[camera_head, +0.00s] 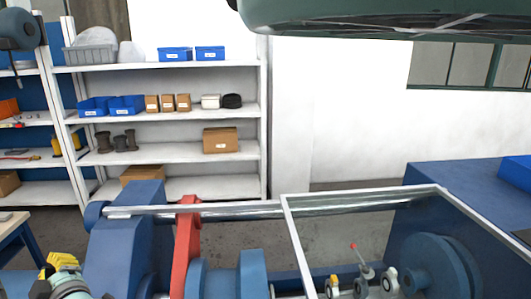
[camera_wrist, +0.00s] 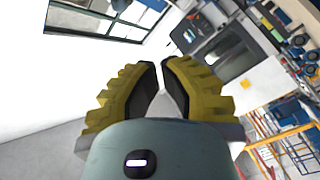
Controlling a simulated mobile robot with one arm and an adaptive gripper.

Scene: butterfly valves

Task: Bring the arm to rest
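My gripper (camera_wrist: 160,64) fills the lower middle of the wrist view. Its two yellow fingers with dark inner pads lean toward each other, and a narrow gap shows between their tips. Nothing is held between them. In the head view, my gripper (camera_head: 57,263) shows only in part at the lower left corner, with a yellow finger and a teal body cut by the bottom edge. Small valve fittings (camera_head: 390,283), one with a red-tipped handle (camera_head: 363,262), sit at the lower right of the head view, apart from my gripper.
A blue machine (camera_head: 125,245) with a red lever (camera_head: 186,245) stands right of my gripper. A metal frame (camera_head: 365,200) spans the front right, beside a blue bench (camera_head: 450,185). A white shelf (camera_head: 165,155) with bins stands behind. The wrist view shows a grey-white cabinet (camera_wrist: 230,50) beyond the fingers.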

